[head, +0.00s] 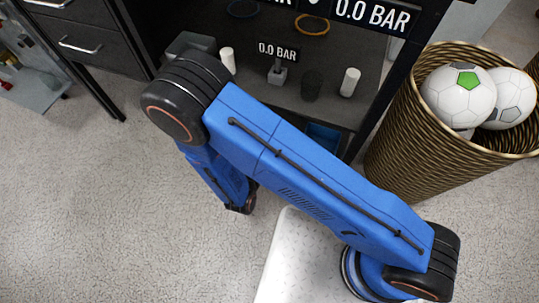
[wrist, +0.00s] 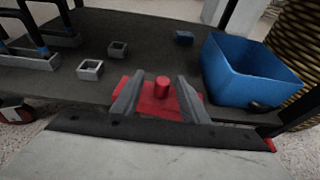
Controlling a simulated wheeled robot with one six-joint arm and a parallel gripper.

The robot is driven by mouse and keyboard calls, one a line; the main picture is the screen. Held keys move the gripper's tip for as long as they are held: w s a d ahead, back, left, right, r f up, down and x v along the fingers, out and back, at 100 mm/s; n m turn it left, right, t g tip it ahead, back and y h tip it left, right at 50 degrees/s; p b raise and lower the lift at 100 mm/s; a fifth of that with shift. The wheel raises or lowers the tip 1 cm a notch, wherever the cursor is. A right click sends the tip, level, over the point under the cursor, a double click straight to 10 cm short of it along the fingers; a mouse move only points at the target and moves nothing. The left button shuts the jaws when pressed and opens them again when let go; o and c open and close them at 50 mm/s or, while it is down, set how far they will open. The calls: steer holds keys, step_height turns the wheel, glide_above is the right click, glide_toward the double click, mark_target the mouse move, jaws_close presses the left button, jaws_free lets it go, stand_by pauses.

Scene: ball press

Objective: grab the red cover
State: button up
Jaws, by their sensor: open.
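The red cover (wrist: 152,107) is a flat red plate with a short round knob (wrist: 162,84) on top. In the wrist view it lies near the front edge of a dark shelf. My gripper (wrist: 160,78) is open, with its grey fingers to the left and right of the knob in the picture. The fingers overlap parts of the plate, and I cannot tell whether they touch it. In the head view my blue arm bends down before the shelf unit, and the cover is not visible there.
On the dark shelf (wrist: 110,30), a blue bin (wrist: 235,85) stands right of the cover. Small grey square sockets (wrist: 90,69) and a small blue block (wrist: 184,38) lie behind. A woven basket (head: 415,135) of footballs stands right of the unit. Floor at left is clear.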

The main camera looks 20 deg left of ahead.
steer(key=shift+x, duration=2.85)
steer(key=shift+d+f, duration=0.15)
steer(key=shift+d, duration=0.05)
steer(key=shift+c, duration=0.2)
jaws_close()
